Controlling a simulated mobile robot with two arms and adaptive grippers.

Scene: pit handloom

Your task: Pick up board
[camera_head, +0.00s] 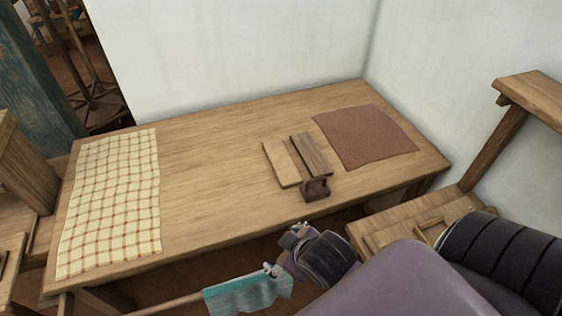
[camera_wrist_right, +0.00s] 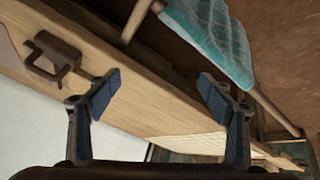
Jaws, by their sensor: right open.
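A light wooden board (camera_head: 281,164) lies flat on the table, right of its middle. A darker brown board (camera_head: 313,154) lies right beside it. I cannot tell which one the task means. A small dark brown tool with a handle (camera_head: 315,189) is at their near end, by the table's front edge; it also shows in the right wrist view (camera_wrist_right: 42,65). My right gripper (camera_head: 284,251) is open and empty in front of the table's front edge, apart from the boards. Its two spread fingers show in the right wrist view (camera_wrist_right: 158,95). My left gripper is not in view.
The wooden table (camera_head: 215,165) has bare room in its middle. A checked cloth (camera_head: 113,200) covers its left end and a brown mat (camera_head: 365,137) its right. A teal cloth (camera_head: 245,294) hangs on a rod below my right gripper. A white wall (camera_head: 230,50) stands behind.

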